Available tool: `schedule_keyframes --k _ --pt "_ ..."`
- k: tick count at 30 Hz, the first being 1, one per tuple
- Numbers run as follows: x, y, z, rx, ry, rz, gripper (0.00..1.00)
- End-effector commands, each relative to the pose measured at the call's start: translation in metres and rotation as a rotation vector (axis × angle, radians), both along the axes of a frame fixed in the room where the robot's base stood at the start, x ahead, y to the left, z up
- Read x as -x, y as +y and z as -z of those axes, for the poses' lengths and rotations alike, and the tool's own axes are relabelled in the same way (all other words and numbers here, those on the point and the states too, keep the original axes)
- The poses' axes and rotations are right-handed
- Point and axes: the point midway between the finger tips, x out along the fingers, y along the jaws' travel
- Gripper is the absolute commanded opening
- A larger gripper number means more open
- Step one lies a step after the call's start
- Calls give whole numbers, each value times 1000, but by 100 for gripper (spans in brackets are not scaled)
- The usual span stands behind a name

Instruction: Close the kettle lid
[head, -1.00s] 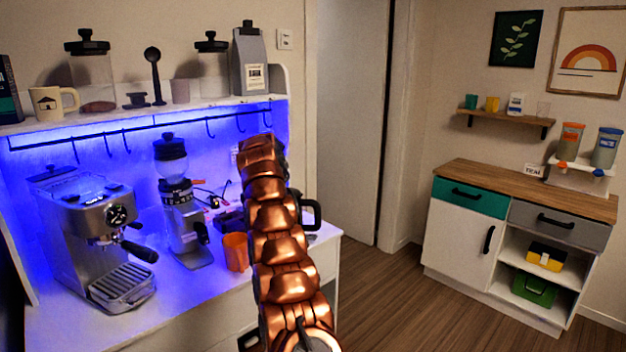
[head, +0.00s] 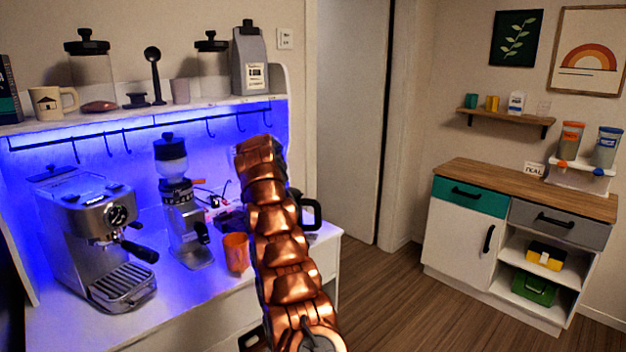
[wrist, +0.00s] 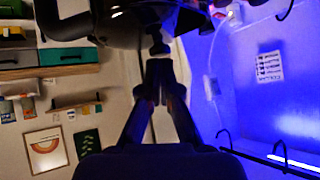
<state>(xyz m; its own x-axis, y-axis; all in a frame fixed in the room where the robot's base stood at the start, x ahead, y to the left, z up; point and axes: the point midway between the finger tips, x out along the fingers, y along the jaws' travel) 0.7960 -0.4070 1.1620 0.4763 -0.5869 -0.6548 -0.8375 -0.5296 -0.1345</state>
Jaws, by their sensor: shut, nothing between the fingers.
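The kettle is mostly hidden behind my arm in the head view; its black handle (head: 312,212) shows to the right of the arm. In the wrist view, which is upside down, the kettle's dark shiny body (wrist: 125,30) fills the top edge, with its black handle (wrist: 68,24) to the left. A small dark knob (wrist: 158,43), seemingly on the lid, is right at the tips of my gripper (wrist: 158,68). My gripper is shut and empty, its fingertips together. I cannot tell whether they touch the knob or how far the lid is open.
An orange cup (head: 236,252), a grinder (head: 184,220) and an espresso machine (head: 100,235) stand left of my arm on the white counter (head: 205,290). A shelf (head: 200,107) with jars and a rail with hooks is above. The floor (head: 385,290) to the right is clear.

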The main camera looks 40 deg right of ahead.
Motion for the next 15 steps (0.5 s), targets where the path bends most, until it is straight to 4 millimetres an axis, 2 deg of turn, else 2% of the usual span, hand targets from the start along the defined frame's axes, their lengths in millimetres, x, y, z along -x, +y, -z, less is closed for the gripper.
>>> schedule_keyframes --k 15 --pt "-6 8 2 0 0 -9 0"
